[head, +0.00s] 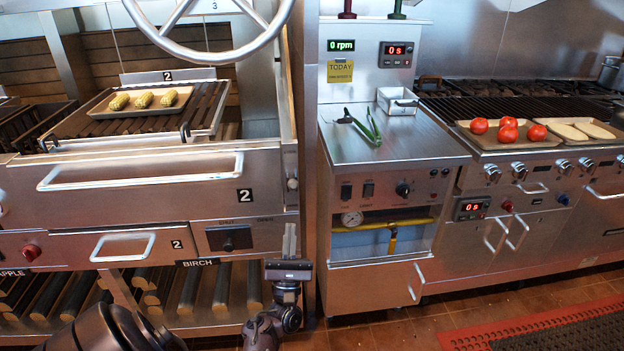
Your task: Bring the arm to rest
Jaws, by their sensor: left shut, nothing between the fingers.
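My left arm is low at the bottom of the head view, in front of the grill cabinet. Its gripper (288,271) is shut and empty, and hangs free beside the cabinet's lower right corner, left of the steel counter unit. It appears to touch nothing. A dark link of mine fills the bottom left. My right gripper is out of view.
The grill (160,165) with a large wheel (208,54) above holds a corn tray (140,101). Green-handled tongs (366,126) lie on the steel counter (395,145). Tomatoes (508,131) sit on a tray at right. Open tiled floor (400,322) lies ahead, with a red-edged mat (540,328).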

